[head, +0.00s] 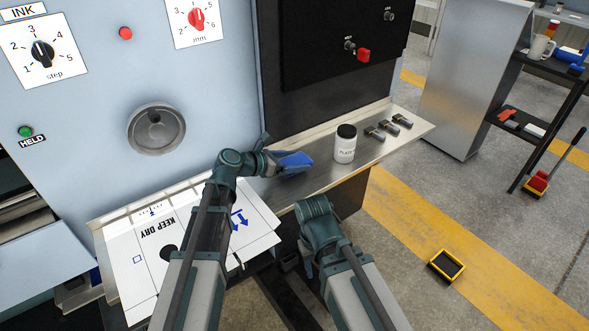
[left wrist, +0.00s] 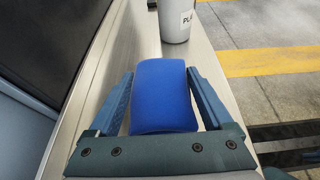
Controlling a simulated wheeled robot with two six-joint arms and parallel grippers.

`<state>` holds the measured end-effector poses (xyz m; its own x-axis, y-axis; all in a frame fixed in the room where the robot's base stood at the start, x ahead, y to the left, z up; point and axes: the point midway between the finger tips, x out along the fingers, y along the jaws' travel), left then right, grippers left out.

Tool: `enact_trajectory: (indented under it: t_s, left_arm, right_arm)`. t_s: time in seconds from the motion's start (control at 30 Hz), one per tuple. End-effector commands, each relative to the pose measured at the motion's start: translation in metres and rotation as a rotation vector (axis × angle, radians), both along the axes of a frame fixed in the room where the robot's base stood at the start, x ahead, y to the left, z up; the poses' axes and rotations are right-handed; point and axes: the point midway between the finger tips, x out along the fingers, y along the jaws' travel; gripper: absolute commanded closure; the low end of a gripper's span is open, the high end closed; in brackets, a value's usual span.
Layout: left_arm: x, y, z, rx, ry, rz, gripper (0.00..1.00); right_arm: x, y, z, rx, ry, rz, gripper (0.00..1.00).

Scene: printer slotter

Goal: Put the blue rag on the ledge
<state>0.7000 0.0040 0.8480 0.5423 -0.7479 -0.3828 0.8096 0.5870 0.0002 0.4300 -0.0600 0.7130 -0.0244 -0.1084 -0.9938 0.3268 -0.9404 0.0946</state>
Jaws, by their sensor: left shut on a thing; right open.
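The blue rag (head: 295,162) is a small, padded-looking bright blue piece. My left gripper (head: 285,166) is shut on it, over the metal ledge (head: 375,152). In the left wrist view the rag (left wrist: 163,95) sits between the two fingers. I cannot tell whether its underside touches the ledge. The ledge runs along the front of the machine. My right gripper (head: 308,263) is low in front of the ledge, holding nothing that I can see; its own arm mostly hides it.
A white lidded jar (head: 345,144) stands on the ledge just right of the rag, with several small dark metal pieces (head: 387,127) beyond. A white "KEEP DRY" sheet (head: 150,255) lies at left. A yellow-and-black tray (head: 446,265) is on the floor.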

Motion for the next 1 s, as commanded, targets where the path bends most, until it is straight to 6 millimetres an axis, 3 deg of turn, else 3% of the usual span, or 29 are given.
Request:
enact_trajectory:
  t_s: [0.03, 0.13, 0.57, 0.6, 0.7, 1.0]
  left_arm:
    - [0.0, -0.001, -0.013, 0.0, 0.0, 0.0, 0.7]
    - [0.0, -0.003, -0.023, 0.0, 0.0, 0.001, 0.7]
    - [0.0, -0.003, -0.026, 0.0, 0.0, 0.001, 0.7]
    - [0.0, -0.003, -0.025, 0.0, 0.0, 0.001, 0.12]
    - [0.0, -0.003, -0.024, 0.0, 0.0, 0.001, 0.0]
    - [0.0, -0.003, -0.019, 0.0, 0.0, 0.001, 0.0]
  right_arm:
    - [0.0, 0.0, -0.013, 0.0, 0.0, 0.0, 0.5]
    - [0.0, 0.0, -0.023, 0.0, 0.0, 0.0, 0.5]
    - [0.0, 0.0, -0.026, 0.0, 0.0, 0.0, 0.5]
    - [0.0, 0.0, -0.025, 0.0, 0.0, 0.0, 0.5]
    - [0.0, 0.0, -0.024, 0.0, 0.0, 0.0, 0.5]
    - [0.0, 0.0, -0.019, 0.0, 0.0, 0.0, 0.5]
